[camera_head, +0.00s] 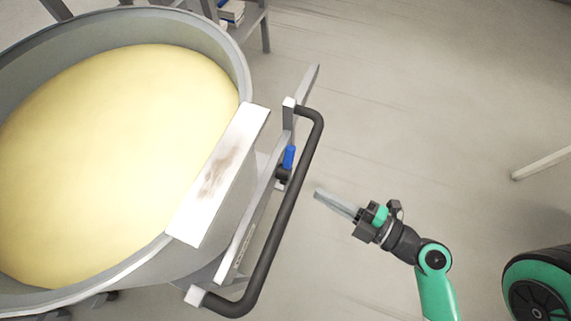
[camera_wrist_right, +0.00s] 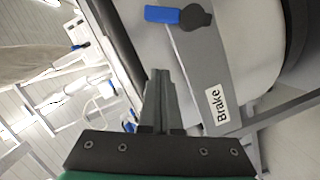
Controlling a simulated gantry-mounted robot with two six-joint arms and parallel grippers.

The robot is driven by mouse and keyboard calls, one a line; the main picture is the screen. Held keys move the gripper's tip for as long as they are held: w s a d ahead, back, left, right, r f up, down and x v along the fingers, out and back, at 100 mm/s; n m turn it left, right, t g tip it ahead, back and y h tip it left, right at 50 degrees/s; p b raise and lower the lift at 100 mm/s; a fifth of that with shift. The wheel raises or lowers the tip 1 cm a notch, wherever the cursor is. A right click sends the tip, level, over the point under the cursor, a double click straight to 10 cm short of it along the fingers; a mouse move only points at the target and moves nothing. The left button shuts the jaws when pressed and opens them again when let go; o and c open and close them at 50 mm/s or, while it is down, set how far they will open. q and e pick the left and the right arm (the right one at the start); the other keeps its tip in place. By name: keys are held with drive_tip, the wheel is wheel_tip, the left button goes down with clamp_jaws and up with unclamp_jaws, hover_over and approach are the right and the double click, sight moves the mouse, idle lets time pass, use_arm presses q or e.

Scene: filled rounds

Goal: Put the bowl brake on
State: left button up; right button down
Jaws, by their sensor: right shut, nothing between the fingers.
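A large metal bowl (camera_head: 243,85) full of pale yellow dough (camera_head: 110,150) fills the left of the head view. On its frame, behind the black handle bar, is the brake lever, with a blue grip (camera_head: 289,157) on a dark round pivot. In the right wrist view the blue grip (camera_wrist_right: 161,15) points left from its pivot, and a label reading "Brake" (camera_wrist_right: 217,106) is on the grey frame bar below it. My right gripper (camera_head: 318,193) is shut and empty, just right of the handle bar and apart from the lever. My left gripper is not in view.
The black handle bar (camera_head: 275,230) runs along the bowl's right side, between my right gripper and the brake lever. A white flat plate (camera_head: 220,175) lies across the bowl's rim. A shelf (camera_head: 250,18) stands at the back.

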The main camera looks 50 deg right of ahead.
sight(287, 166)
drive_tip(key=w+d+f, duration=0.2)
drive_tip(key=w+f, duration=0.1)
drive_tip(key=w, duration=0.8)
drive_tip(key=shift+d, duration=0.15)
